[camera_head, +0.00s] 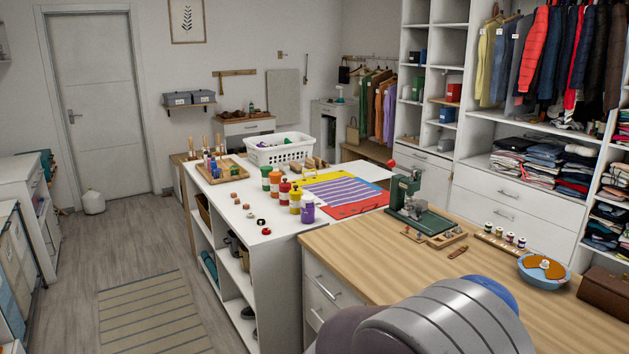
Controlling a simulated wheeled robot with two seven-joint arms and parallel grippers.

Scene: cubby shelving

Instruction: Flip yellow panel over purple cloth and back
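The yellow panel (307,180) lies on the white worktop at the far left side of a flat, multi-coloured layout. The purple cloth (342,192), with pale stripes, lies flat in the middle and looks uncovered. A red panel (361,208) lies on the near side of the cloth, and a blue panel (366,180) shows at its right. Neither of my grippers is in view. Only a grey part of my own arm shows at the bottom right, well in front of the cloth.
Several paint bottles (285,191) stand along the left edge of the cloth. A white basket (280,149) stands behind. A green press (407,193) stands to the right on the wooden worktop (370,255), whose near middle is clear. A blue bowl (543,271) is farther right.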

